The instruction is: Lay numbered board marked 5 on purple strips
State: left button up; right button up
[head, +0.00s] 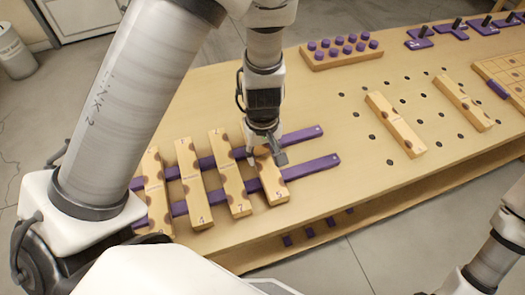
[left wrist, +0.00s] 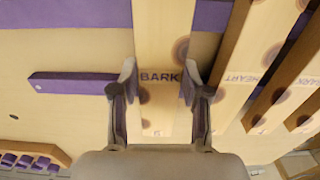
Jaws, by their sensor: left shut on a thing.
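The board marked 5 (head: 274,184) is a pale wooden plank with brown spots. It lies across the two purple strips (head: 318,163), at the right end of a row of similar boards. My left gripper (head: 266,153) reaches down over its far part. In the left wrist view the gripper (left wrist: 160,88) has one finger on each side of the board (left wrist: 165,50), which bears the word BARK, and is shut on it. One strip (left wrist: 85,83) runs out to the left of the board. I cannot tell whether the board rests fully on the strips. My right gripper is out of view.
Boards marked 7 (head: 230,180) and 4 (head: 192,185) lie just left, and another (head: 157,195) beyond them. Two loose boards (head: 396,125) (head: 463,103) lie on the dotted area at right. A purple-pegged block (head: 340,55) stands at the back. Bench (head: 365,185) right of the strips is clear.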

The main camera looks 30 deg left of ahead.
pick_arm(q)
jog(key=shift+f, duration=0.15)
dwell(0.4)
jog(key=o, duration=1.3)
notch_tip(320, 180, up, 8)
jog(key=p, duration=0.7)
